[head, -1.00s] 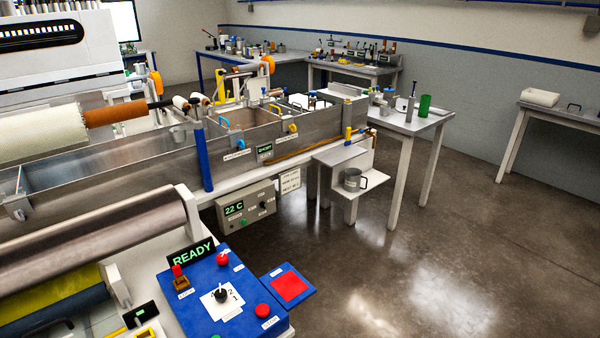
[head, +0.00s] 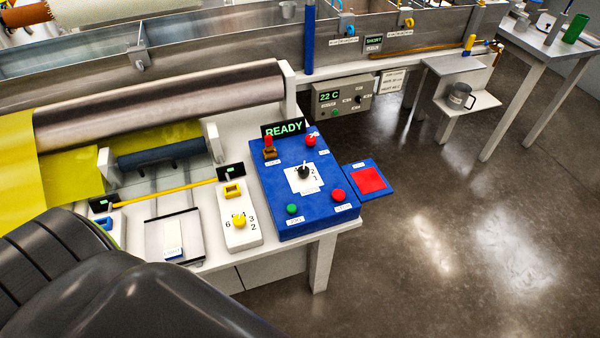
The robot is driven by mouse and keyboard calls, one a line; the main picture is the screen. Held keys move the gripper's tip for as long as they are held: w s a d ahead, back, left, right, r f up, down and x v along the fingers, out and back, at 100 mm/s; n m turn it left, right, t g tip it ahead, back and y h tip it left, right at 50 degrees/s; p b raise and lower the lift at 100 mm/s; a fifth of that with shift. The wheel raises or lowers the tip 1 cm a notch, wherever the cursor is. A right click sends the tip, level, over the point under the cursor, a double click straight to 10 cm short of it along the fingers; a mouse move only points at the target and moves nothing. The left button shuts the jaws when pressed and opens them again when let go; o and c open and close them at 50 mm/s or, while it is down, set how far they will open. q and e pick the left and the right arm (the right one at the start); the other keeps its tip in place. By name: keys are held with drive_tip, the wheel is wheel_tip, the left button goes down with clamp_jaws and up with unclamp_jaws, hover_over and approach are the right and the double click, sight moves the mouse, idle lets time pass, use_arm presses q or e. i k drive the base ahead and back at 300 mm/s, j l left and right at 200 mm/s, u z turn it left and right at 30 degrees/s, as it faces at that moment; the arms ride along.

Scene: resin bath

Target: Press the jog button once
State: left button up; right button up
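A blue control panel (head: 275,205) stands on the bench end, with a display (head: 283,129) reading READY at its back edge. It carries a green button (head: 292,209) at front left, a red button (head: 338,195) at front right and another red knob or button (head: 310,140) at back right. A red-topped lever (head: 268,146) is at back left, and a black dial (head: 304,172) sits on a white plate in the middle. The small labels are too blurred to read, so I cannot tell which is the jog button. Neither gripper is in view.
A blue plate with a red square (head: 368,180) juts out right of the panel. A white box with a yellow knob (head: 239,221) stands left of it. A large metal roller (head: 160,107) lies behind. A dark rounded form, possibly my arm, fills the lower left. Floor is clear at right.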

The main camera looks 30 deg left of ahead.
sight(291, 208)
drive_tip(key=u, duration=1)
